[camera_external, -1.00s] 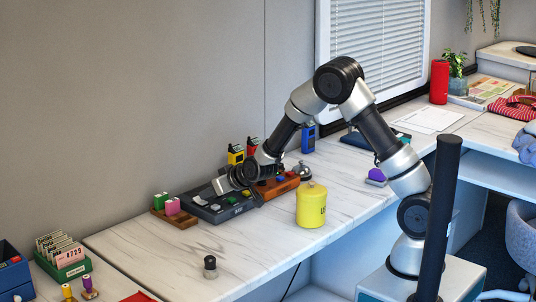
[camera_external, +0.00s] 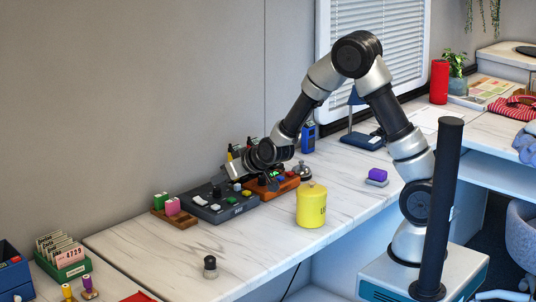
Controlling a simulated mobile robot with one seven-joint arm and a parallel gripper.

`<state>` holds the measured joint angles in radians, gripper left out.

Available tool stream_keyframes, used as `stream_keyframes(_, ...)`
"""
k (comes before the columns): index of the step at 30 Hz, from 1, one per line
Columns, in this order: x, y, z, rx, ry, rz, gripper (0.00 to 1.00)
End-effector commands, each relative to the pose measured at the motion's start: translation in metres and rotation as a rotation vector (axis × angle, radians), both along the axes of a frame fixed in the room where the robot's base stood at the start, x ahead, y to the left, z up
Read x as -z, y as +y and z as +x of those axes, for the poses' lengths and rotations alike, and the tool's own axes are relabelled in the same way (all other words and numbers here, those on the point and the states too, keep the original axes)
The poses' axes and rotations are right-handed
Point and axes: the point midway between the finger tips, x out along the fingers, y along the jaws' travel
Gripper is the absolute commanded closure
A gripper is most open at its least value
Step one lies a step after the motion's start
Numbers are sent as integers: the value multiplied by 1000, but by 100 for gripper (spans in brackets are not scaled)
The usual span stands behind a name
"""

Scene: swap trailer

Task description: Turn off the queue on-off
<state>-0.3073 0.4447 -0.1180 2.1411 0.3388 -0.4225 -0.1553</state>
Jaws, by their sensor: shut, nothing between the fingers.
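A dark grey control panel (camera_external: 218,208) with pale and dark buttons or switches lies on the white marbled counter at centre-left. An orange-brown box (camera_external: 284,187) with a lit green spot and a blue one adjoins its right end. I cannot read which control is the queue on-off, nor its state. My gripper (camera_external: 235,171) is shut and empty, at the back right end of the grey panel, near the orange-brown box. It is small and partly merged with the dark devices behind, so I cannot tell whether it touches anything.
A yellow canister (camera_external: 311,205) stands in front of the orange-brown box, with a bell (camera_external: 302,172) behind it. A wooden tray (camera_external: 176,218) with green and pink stamps sits left of the panel. A dark-topped knob (camera_external: 210,267) stands nearer the front. The counter between is clear.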

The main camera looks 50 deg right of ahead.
Motion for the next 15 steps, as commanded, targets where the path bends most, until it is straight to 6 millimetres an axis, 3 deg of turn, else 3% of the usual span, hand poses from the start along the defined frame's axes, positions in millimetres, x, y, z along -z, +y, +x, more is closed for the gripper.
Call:
stream_keyframes(6,-11,0,-30,-1,-1,0,100)
stream_keyframes(15,-12,0,-37,0,0,0,100)
